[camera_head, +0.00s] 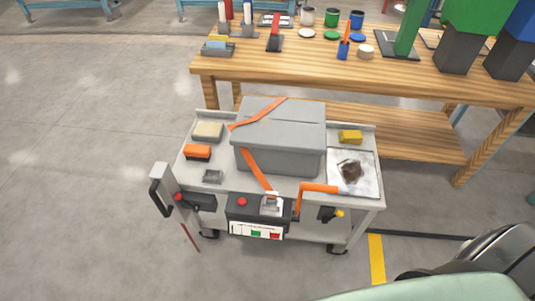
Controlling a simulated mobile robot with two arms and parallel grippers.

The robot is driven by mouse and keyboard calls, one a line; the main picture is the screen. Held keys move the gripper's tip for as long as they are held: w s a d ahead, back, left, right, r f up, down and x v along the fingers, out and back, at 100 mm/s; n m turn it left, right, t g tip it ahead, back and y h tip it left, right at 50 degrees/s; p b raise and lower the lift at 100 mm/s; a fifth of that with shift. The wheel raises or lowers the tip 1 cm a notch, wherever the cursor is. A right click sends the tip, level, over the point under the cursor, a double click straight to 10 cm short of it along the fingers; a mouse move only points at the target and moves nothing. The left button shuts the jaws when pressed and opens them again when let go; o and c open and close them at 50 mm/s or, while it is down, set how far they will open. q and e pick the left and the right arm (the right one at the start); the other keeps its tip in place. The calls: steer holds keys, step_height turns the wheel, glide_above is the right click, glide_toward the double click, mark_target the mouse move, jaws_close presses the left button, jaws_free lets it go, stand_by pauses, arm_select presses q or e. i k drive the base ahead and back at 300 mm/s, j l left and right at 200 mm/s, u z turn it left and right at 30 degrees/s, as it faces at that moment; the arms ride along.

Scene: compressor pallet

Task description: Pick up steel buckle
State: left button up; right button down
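A second silver metal piece (271,202) sits at the cart's front, where the orange strap (257,170) comes down. Both look buckle-like; I cannot tell for sure which is the steel buckle. The strap runs over a grey lidded box (280,135) in the middle of the cart. Neither of my grippers shows in the head view.
The grey cart (310,193) also bears an orange block (197,152), a yellow block (350,137) and a stained sheet (353,172). An orange handle (318,188) stands at its front. A wooden workbench (300,68) is behind. Floor at left is clear.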

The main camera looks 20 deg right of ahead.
mark_target(272, 196)
steer(key=z, duration=0.7)
steer(key=l+u, duration=0.1)
